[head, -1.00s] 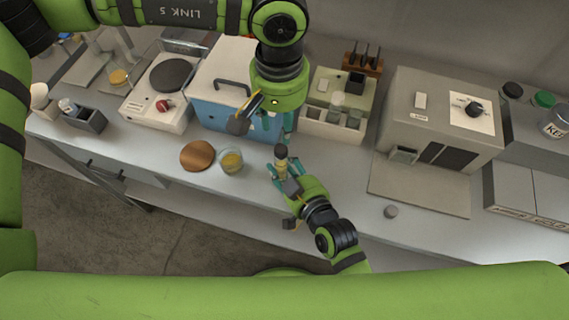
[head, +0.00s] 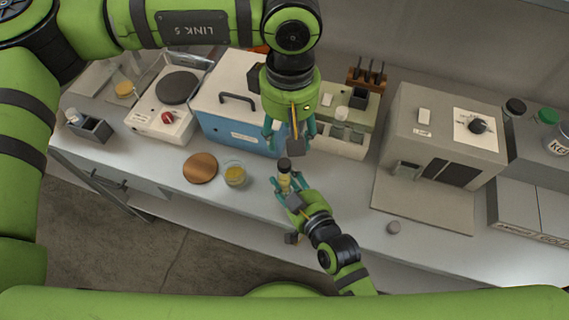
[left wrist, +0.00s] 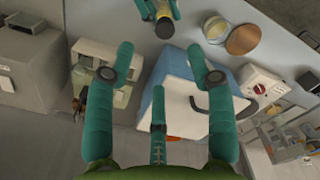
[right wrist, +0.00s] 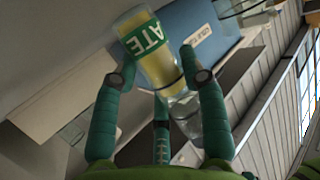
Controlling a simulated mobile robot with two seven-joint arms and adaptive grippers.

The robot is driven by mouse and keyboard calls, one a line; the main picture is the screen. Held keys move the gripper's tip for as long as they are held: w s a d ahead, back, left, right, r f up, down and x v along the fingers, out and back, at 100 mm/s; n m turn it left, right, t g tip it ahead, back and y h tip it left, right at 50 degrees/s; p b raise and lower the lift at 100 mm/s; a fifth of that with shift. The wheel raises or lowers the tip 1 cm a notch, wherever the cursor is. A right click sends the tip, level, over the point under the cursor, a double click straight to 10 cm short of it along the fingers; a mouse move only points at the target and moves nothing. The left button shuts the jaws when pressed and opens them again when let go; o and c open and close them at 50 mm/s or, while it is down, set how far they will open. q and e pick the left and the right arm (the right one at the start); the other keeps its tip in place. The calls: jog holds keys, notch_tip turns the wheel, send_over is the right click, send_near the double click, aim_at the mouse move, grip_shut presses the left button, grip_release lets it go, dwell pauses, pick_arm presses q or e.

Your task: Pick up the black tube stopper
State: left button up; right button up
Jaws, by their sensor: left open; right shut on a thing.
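The black tube stopper (head: 284,164) sits on top of an upright tube with yellowish contents (head: 284,182). My right gripper (head: 287,186) is shut around this tube, over the front of the bench. The tube also shows in the right wrist view (right wrist: 152,52), with a green band lettered "ATE"; its stopper is not clear there. My left gripper (head: 290,138) is open and empty, behind and above the stopper, not touching it. In the left wrist view, the stopper (left wrist: 165,28) shows beyond the spread fingers.
A glass beaker with yellow contents (head: 235,175) and a round brown disc (head: 201,168) lie left of the tube. A blue box with a white lid (head: 235,128), a hotplate (head: 165,118) and a grey instrument (head: 440,135) stand behind. A small grey round piece (head: 393,228) lies right.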

aim_at(285, 163)
pick_arm(q)
jog(key=f+n, duration=1)
jog(key=n, duration=0.1)
jog(key=shift+w+a+f, duration=0.1)
jog(key=shift+a+f, duration=0.05)
jog(key=shift+a, duration=0.15)
jog(key=c, duration=0.8)
